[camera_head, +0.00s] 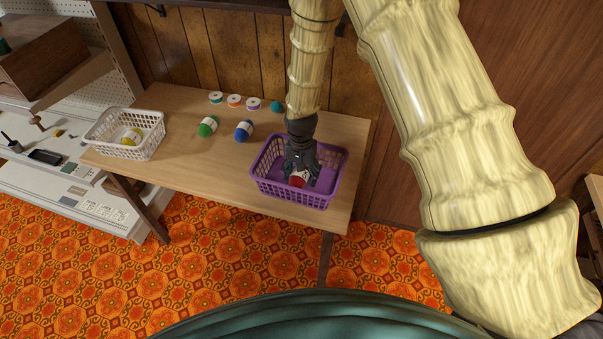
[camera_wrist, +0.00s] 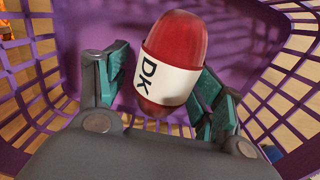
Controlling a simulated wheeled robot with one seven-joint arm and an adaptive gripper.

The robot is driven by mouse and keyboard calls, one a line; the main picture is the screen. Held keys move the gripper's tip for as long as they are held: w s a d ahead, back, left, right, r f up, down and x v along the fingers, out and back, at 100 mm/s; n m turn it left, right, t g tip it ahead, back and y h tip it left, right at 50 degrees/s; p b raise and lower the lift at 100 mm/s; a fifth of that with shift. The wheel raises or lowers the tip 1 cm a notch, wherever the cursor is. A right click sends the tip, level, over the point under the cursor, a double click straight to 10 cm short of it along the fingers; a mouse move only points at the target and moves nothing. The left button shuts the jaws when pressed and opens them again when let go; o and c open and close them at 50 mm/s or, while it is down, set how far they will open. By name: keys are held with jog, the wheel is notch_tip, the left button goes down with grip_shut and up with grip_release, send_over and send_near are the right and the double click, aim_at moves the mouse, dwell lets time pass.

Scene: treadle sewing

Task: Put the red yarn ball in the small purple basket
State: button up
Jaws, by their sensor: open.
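The red yarn ball (camera_head: 299,178) with a white label lies inside the small purple basket (camera_head: 265,186) on the wooden table. In the wrist view the red yarn ball (camera_wrist: 184,45) is against the basket's purple floor, with its label reading "DK". My gripper (camera_head: 301,168) reaches down into the basket from above. In the wrist view my gripper (camera_wrist: 158,95) is open, with one finger on each side of the yarn ball. I cannot tell whether the right finger touches it. The purple basket's lattice wall (camera_wrist: 290,60) surrounds them.
A green yarn ball (camera_head: 208,126), a blue yarn ball (camera_head: 244,131) and several small spools (camera_head: 234,101) are left of the purple basket. The front left tabletop (camera_head: 190,165) is clear.

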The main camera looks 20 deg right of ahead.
notch_tip(320, 180, up, 12)
jog(key=b, duration=0.3)
jog(key=shift+r, duration=0.15)
dwell(0.5)
